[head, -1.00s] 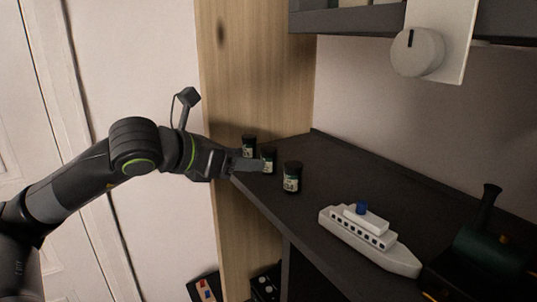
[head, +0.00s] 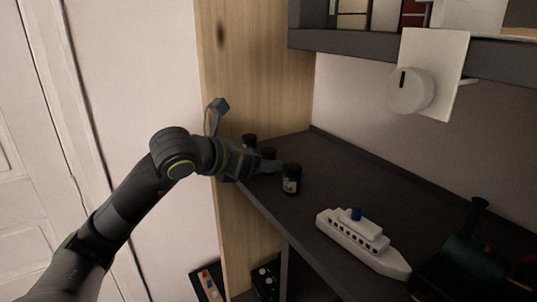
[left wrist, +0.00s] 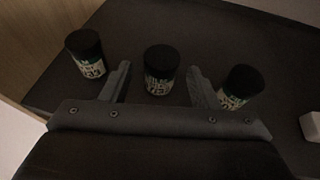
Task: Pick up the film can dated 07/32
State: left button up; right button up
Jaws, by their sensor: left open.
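Three small film cans with black lids and pale printed labels stand upright in a row on the dark shelf (head: 330,185). The nearest can (head: 291,180) is right of my left gripper (head: 268,167); the middle can (head: 268,153) is partly hidden behind the gripper, and the far can (head: 250,141) is near the wooden panel. In the left wrist view the left can (left wrist: 86,54), middle can (left wrist: 160,70) and right can (left wrist: 240,87) all show. My left gripper (left wrist: 159,72) is open, its fingertips either side of the middle can. I cannot read the dates. My right gripper is out of view.
A white toy ship (head: 362,243) and a dark green toy train (head: 470,262) stand farther right on the shelf. A wooden panel (head: 255,75) rises at the shelf's left end. An upper shelf (head: 345,40) and a white plate with a knob (head: 410,90) are above.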

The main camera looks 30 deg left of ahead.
aim_at(269, 149)
pick_arm(q)
jog(key=shift+p+x, duration=0.4)
jog(key=shift+x, duration=0.6)
jog(key=shift+w+d, duration=0.1)
jog(key=shift+w, duration=0.15)
jog(key=c, duration=1)
jog(key=shift+c, duration=0.2)
jog(key=shift+r, duration=0.1)
notch_tip(269, 149, up, 7)
jog(key=b, duration=0.2)
jog(key=shift+r+b, duration=0.25)
jog(key=shift+b, duration=0.1)
jog(key=shift+r, duration=1.1)
